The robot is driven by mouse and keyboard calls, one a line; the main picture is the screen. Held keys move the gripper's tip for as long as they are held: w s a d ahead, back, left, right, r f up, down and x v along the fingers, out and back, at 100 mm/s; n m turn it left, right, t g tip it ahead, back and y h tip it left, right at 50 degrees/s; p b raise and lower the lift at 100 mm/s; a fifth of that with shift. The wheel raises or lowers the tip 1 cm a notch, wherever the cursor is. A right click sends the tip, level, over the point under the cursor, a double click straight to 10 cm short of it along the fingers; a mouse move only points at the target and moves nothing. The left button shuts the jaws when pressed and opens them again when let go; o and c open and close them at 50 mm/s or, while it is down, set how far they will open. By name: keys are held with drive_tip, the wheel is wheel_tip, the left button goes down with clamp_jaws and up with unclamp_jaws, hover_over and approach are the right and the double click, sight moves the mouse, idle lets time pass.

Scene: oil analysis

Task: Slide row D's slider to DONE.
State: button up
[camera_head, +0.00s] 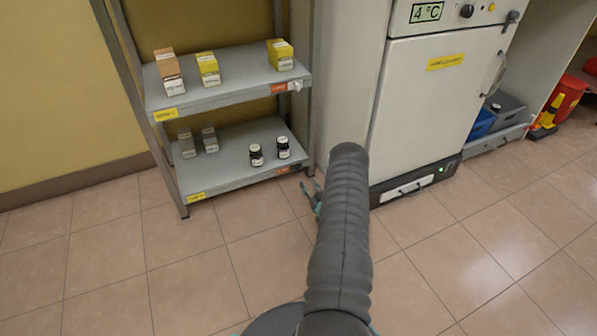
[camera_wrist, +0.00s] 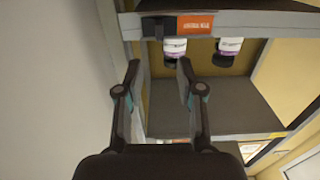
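A small dark block (camera_wrist: 155,27), likely a slider, sits beside an orange label (camera_wrist: 196,25) on a shelf's front edge in the wrist view. That label's lettering is too small to read, so I cannot confirm the row. My gripper (camera_wrist: 158,67) is open and empty, its two fingers apart and short of the shelf edge. In the head view, my gripper (camera_head: 312,194) shows only partly behind my arm, near the lower shelf's right front corner. The lower shelf (camera_head: 225,162) has an orange label (camera_head: 283,170) there; a slider beside it cannot be made out.
Two dark-capped bottles (camera_wrist: 174,50) appear upside down in the wrist view; they stand on the lower shelf in the head view (camera_head: 256,155). The upper shelf (camera_head: 230,90) holds several boxes. A white fridge (camera_head: 420,100) stands right of the rack. Floor in front is clear.

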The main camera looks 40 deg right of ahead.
sight(299, 169)
drive_tip(key=b+x, duration=0.1)
drive_tip(key=x, duration=0.8)
drive_tip(key=shift+w+d, duration=0.15)
drive_tip(key=shift+w, duration=0.15)
clamp_jaws()
